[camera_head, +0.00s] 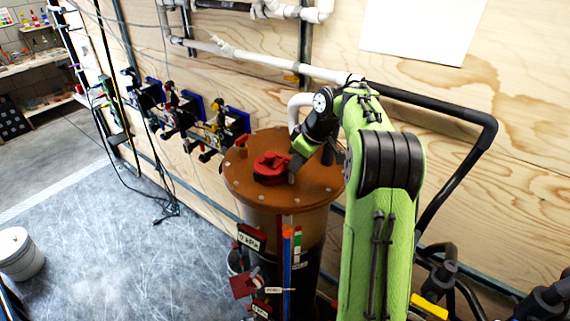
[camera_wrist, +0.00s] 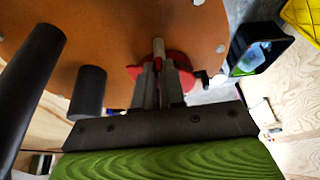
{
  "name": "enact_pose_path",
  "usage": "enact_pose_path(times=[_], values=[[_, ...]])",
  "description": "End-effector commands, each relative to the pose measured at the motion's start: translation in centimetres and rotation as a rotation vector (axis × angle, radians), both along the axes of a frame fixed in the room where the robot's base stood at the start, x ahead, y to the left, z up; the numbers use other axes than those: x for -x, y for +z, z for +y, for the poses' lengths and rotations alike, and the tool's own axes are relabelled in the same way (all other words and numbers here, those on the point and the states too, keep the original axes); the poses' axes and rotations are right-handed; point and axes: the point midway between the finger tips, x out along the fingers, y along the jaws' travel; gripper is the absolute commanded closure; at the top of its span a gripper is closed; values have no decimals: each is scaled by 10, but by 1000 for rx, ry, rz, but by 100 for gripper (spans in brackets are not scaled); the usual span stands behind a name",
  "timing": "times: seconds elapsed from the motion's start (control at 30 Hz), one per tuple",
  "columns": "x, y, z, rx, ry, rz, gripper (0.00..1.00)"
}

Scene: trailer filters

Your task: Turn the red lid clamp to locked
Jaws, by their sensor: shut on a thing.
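The red lid clamp (camera_head: 270,166) sits on top of the round brown lid (camera_head: 242,191) of a tall filter vessel. My gripper (camera_head: 293,172) reaches the clamp from its right side, at the end of my green arm. In the wrist view the red clamp (camera_wrist: 137,72) shows behind the fingers of my gripper (camera_wrist: 163,72), which are close together on a pale, narrow part of it, likely its handle. The fingers hide much of the clamp. I cannot tell from these views which position the clamp is in.
Valves with blue parts (camera_head: 192,110) line the plywood wall to the left. A white pipe (camera_head: 250,57) runs along the wall behind the vessel. Labels and a blue strip (camera_head: 287,262) are on the vessel's front. A white bucket (camera_head: 20,252) stands on the open floor at the left.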

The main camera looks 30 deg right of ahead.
Motion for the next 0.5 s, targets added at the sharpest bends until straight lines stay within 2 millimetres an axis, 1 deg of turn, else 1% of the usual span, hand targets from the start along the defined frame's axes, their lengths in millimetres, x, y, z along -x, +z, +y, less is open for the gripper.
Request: enact_pose_path(times=[0.2, 0.5], values=[[7, 0, -7, 0, 15, -4, 100], [7, 0, -7, -1, 21, -4, 100]])
